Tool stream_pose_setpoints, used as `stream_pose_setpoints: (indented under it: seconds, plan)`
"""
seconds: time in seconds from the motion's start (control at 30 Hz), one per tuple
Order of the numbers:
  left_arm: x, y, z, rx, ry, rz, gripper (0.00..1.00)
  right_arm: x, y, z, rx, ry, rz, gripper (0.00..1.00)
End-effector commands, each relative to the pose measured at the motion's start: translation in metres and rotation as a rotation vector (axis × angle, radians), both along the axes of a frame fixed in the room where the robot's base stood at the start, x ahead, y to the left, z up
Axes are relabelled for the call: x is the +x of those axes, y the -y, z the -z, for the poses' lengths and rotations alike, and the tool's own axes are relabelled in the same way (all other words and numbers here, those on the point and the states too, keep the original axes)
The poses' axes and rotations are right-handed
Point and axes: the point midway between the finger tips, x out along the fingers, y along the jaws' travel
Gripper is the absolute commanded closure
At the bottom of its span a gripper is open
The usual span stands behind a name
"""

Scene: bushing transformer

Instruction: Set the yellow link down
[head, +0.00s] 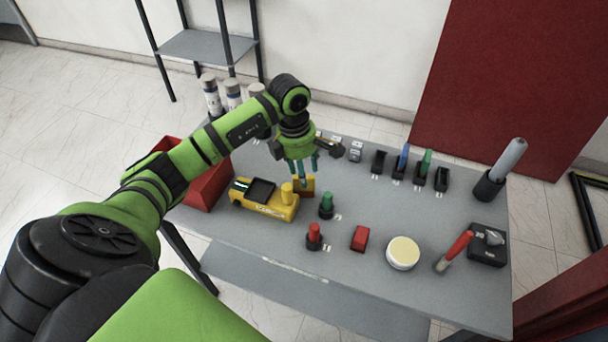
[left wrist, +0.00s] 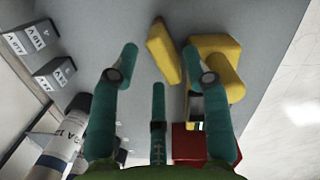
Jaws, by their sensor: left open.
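The yellow link (head: 309,184) is a small yellow block just right of the yellow device (head: 265,206) on the grey table. In the left wrist view the link (left wrist: 163,52) is a slanted bar between and beyond the fingertips, with the yellow device (left wrist: 215,48) to its right. The link appears to be on the table surface; whether it lies fully flat I cannot tell. My left gripper (head: 303,174) points down over the link, open, with its teal fingers spread on both sides. The fingers partly hide the link in the head view. My right gripper is not in view.
A green knob post (head: 326,205) and a red one (head: 314,236) stand close in front. A red block (head: 360,238), a round cream-lidded tub (head: 403,253) and black holders (head: 421,174) are further right. A red bin (head: 207,186) and grey-white cylinders (head: 211,95) are left.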

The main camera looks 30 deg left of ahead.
Motion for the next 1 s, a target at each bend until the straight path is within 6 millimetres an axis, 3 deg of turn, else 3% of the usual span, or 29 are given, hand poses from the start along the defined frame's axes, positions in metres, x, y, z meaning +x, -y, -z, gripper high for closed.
stream_pose_setpoints:
  seconds: [0.3,0.5,0.9,1.0]
  plan:
    - [-0.003,-0.007,-0.067,0.002,0.006,-0.001,0.52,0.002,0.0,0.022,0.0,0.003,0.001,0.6]
    - [-0.006,-0.009,-0.092,0.0,0.002,0.0,0.52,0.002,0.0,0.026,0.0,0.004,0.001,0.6]
    - [-0.007,-0.009,-0.098,-0.001,0.0,0.001,0.52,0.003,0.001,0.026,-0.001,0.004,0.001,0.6]
    - [-0.005,0.002,-0.094,-0.037,0.012,0.014,0.52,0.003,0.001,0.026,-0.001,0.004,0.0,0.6]
